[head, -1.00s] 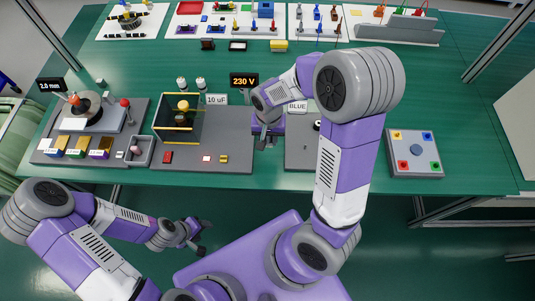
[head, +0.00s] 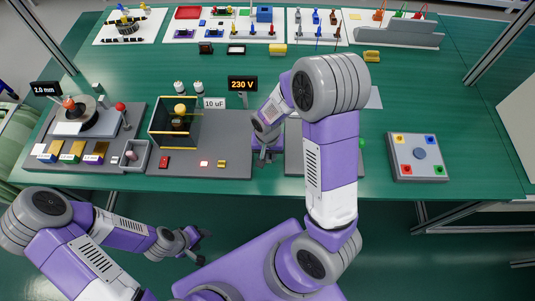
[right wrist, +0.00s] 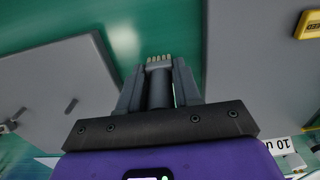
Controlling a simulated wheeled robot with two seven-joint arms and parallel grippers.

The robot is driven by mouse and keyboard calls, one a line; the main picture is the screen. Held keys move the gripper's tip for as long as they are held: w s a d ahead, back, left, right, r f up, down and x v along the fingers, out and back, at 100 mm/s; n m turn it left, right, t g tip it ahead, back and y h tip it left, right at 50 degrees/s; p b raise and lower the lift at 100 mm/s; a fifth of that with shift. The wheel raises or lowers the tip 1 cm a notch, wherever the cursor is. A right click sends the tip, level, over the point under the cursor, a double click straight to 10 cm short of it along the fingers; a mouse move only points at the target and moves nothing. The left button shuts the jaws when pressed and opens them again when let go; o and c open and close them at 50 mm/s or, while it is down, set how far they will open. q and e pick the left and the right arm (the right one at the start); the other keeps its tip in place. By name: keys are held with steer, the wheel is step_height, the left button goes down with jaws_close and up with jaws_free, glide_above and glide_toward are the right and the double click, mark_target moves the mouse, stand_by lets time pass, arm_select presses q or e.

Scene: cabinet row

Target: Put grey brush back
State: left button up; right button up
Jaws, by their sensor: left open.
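My right gripper (right wrist: 158,85) is closed around a grey brush (right wrist: 159,92), whose handle lies between the fingers and whose pale bristles show at the tip in the right wrist view. In the head view the right gripper (head: 265,154) is over the table, in the gap between two grey boards. The brush cannot be made out there. My left gripper (head: 196,241) is open and empty, in front of the table and low.
The left board (head: 215,165) carries a yellow-edged box (head: 174,125). The other board (head: 294,155) is partly hidden by my right arm. A panel with coloured buttons (head: 418,157) lies right. Tool mats and a grey rack (head: 395,34) line the back.

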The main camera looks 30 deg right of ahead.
steer(key=o, duration=0.4)
steer(key=shift+o, duration=0.2)
step_height(320, 180, up, 12)
steer(key=p, duration=0.4)
steer(key=shift+r, duration=0.2)
